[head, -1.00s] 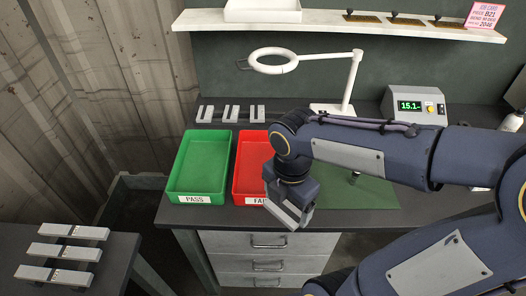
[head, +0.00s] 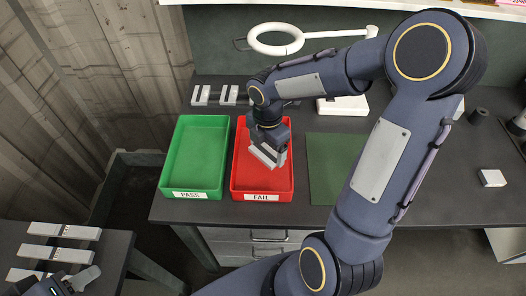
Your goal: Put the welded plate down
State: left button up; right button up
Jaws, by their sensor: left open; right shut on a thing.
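My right gripper (head: 268,158) is over the red FAIL tray (head: 290,185), pointing down. It is shut on the welded plate, a pale grey piece (head: 266,155) mostly hidden by the gripper; whether it touches the tray floor cannot be told. The rest of the red tray looks empty. The green PASS tray (head: 195,160) beside it on the left is empty. My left gripper (head: 72,283) is open at the bottom left, near the side table, partly cut off by the frame edge.
Several grey plates (head: 65,231) lie on the side table at left. More plates (head: 201,95) stand at the back of the bench behind the trays. A ring lamp (head: 275,40), a green mat (head: 325,160) and a small white block (head: 491,178) are also there.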

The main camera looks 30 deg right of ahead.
aim_at(263, 147)
jog(key=w+f, duration=0.2)
jog(key=f, duration=0.1)
jog(key=shift+w+d+f, duration=0.15)
jog(key=shift+w, duration=0.25)
jog(key=shift+f, duration=1.5)
jog(key=shift+f, duration=0.2)
jog(key=o, duration=1.3)
jog(key=shift+o, duration=0.3)
jog(key=shift+r, duration=0.1)
